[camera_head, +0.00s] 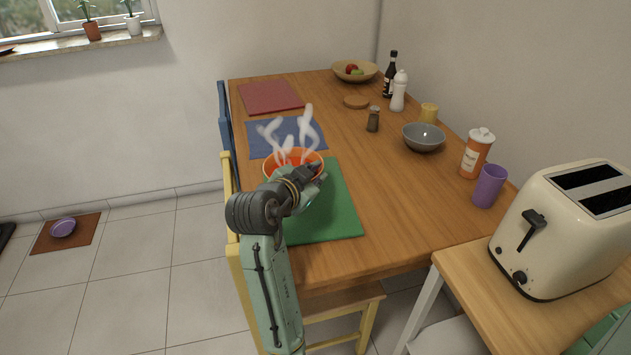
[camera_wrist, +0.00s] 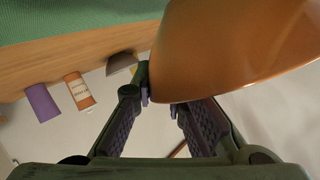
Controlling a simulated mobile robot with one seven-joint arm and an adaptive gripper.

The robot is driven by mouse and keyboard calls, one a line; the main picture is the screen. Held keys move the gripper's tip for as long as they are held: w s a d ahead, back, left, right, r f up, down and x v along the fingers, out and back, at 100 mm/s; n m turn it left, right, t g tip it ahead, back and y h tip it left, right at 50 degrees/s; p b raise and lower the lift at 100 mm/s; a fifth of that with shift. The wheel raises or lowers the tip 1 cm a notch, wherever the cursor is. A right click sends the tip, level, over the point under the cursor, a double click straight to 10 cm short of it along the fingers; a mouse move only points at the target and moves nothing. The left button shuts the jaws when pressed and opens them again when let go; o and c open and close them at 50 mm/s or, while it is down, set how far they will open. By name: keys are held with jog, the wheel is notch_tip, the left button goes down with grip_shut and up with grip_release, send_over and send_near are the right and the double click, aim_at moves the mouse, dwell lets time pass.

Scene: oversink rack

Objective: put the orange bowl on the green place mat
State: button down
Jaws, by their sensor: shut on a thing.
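The orange bowl (camera_head: 280,158) is in front of my wrist in the head view, with white steam rising from it and reddish content inside. In the wrist view the bowl (camera_wrist: 235,50) fills the upper right, its wall between my fingers. My gripper (camera_wrist: 162,98) is shut on the bowl's edge. The green place mat (camera_head: 335,212) lies at the near left of the table, below and around the bowl, partly hidden by my arm. The mat also shows in the wrist view (camera_wrist: 70,12). Whether the bowl touches the mat is hidden.
A blue mat (camera_head: 262,142) and a red mat (camera_head: 270,97) lie farther back. A grey bowl (camera_head: 424,138), a purple cup (camera_head: 489,187), an orange-white bottle (camera_head: 476,153) and other items stand along the right side. A toaster (camera_head: 565,235) stands at the near right. The table middle is clear.

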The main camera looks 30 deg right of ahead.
jog(key=shift+w+d, duration=0.15)
jog(key=shift+f+p, duration=0.35)
jog(key=shift+f, duration=1.35)
jog(key=c, duration=1.6)
grip_release()
jog(key=shift+f, duration=0.15)
jog(key=b+v, duration=0.1)
jog(key=v, duration=1.1)
